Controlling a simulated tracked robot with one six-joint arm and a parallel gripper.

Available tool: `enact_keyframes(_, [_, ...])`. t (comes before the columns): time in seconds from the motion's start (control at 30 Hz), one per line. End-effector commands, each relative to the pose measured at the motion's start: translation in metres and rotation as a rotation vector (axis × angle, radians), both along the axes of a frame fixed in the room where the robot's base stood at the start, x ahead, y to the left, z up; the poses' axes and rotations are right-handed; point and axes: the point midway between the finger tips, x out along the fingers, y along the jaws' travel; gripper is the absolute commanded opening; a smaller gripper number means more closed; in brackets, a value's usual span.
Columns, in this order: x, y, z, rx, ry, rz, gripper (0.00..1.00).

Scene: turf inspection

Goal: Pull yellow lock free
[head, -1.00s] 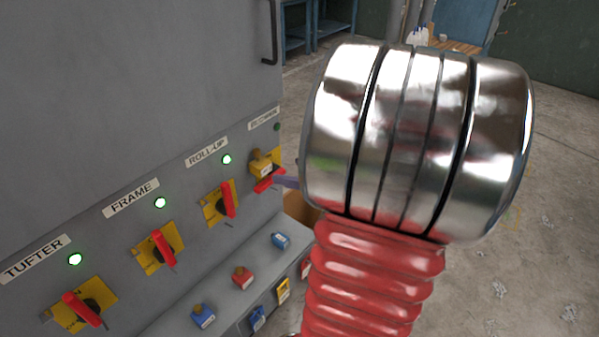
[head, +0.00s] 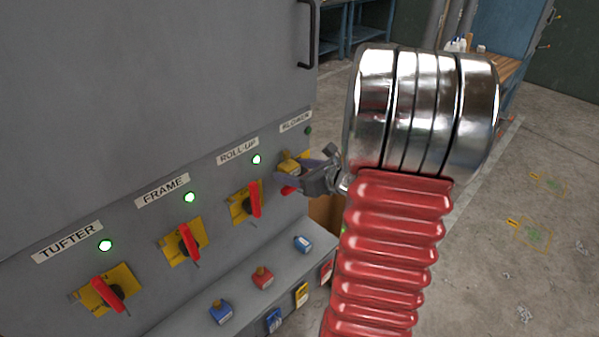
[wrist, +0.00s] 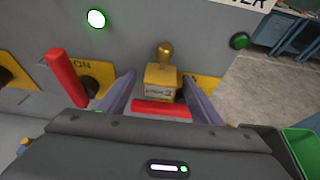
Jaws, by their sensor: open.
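The yellow lock (head: 290,164) with a brass-coloured knob sits on the BLOWER switch at the right end of the grey panel. In the wrist view the lock (wrist: 161,79) stands upright just above the red switch handle (wrist: 161,109), which lies level. My gripper (head: 318,170) is open at the lock's right side in the head view. In the wrist view its two purple-grey fingers (wrist: 158,85) stand apart, one to each side of the lock, with gaps showing. How deep the fingers reach around it is unclear.
The ROLL-UP (head: 247,202), FRAME (head: 183,243) and TUFTER (head: 107,290) switches have upright or tilted red handles and lit green lamps. The BLOWER lamp (wrist: 239,41) is dark. Blue and red padlocks (head: 262,278) stand on the ledge below. A green bin (wrist: 302,147) shows at lower right.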

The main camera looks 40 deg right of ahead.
Motion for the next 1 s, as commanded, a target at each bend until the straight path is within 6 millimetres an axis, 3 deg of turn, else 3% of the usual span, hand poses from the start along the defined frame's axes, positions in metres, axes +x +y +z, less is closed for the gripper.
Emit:
enact_keyframes(0.27, [0.001, 0.0001, -0.0003, -0.001, 0.0, 0.0, 0.59])
enact_keyframes(0.97, [0.0011, 0.0005, -0.0002, -0.001, 0.0, 0.001, 0.1])
enact_keyframes(1.0, [0.0011, 0.0005, -0.0002, -0.001, 0.0, 0.001, 0.37])
